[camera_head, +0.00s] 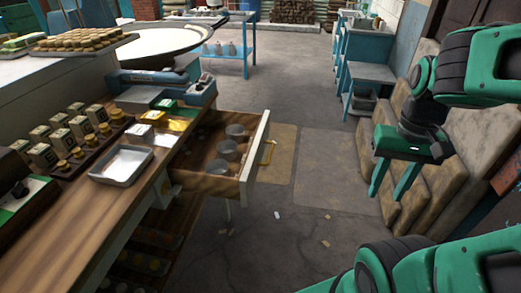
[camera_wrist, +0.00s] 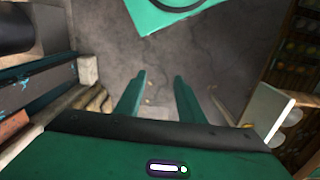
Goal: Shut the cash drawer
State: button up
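The cash drawer (camera_head: 215,160) is pulled out from under the wooden counter, with several round metal cups inside. Its pale front panel (camera_head: 254,150) carries a yellow handle (camera_head: 268,152) on the outer face. My gripper (camera_head: 388,192) hangs to the right of the drawer, well apart from it, above the floor. Its two green fingers point down with a gap between them and nothing held. In the wrist view the fingers (camera_wrist: 160,78) are spread over bare floor, and the drawer's front panel (camera_wrist: 263,105) shows at the right edge.
The counter (camera_head: 100,205) holds a metal tray (camera_head: 121,165), boxes and jars at the left. Stacked sacks (camera_head: 445,150) stand behind my gripper at the right. A blue shelf unit (camera_head: 368,72) stands farther back. The floor between drawer and gripper is clear apart from small scraps.

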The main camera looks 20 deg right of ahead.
jog(key=w, duration=0.3)
jog(key=shift+w+d+t, duration=0.15)
jog(key=shift+w+t, duration=0.05)
jog(key=shift+t, duration=0.2)
grip_shut()
jog(key=w+a+f+n+t+y, duration=0.1)
jog(key=w+a+f+t, duration=0.15)
jog(key=w, duration=1.25)
jog(key=w+a+f+t+y, duration=0.15)
jog(key=w+a+t, duration=0.25)
jog(key=w, duration=1.1)
jog(key=w+a+f, duration=0.5)
jog(key=w+f, duration=0.2)
jog(key=f, duration=0.1)
jog(key=shift+w+a, duration=0.25)
jog(key=shift+w, duration=0.15)
